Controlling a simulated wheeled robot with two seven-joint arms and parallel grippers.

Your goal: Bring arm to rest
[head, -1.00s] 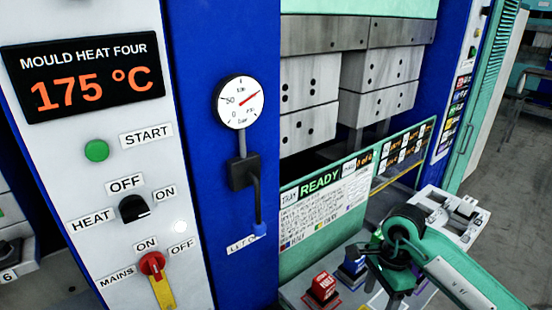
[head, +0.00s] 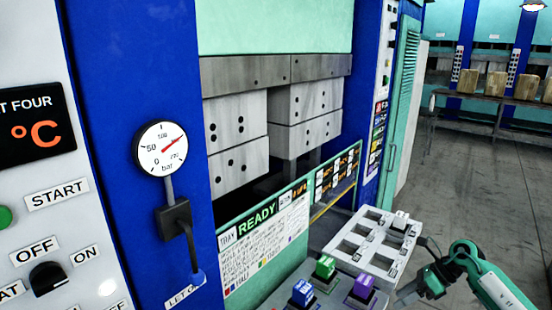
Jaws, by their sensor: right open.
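My right arm comes in from the right edge, and its dark right gripper (head: 414,270) is beside the right side of the white compartment tray (head: 345,262). Its jaws are open, with nothing seen between them. My left gripper is not in view. The press (head: 275,65) stands in the middle, with its grey mould blocks (head: 237,120) apart from my arm.
Below the tray are a green block (head: 325,267), a blue block (head: 303,292) and a purple block (head: 364,287). The control panel (head: 60,240) and pressure gauge (head: 161,149) are at left. Open floor (head: 465,190) lies at right, before a far bench (head: 500,98) with boxes.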

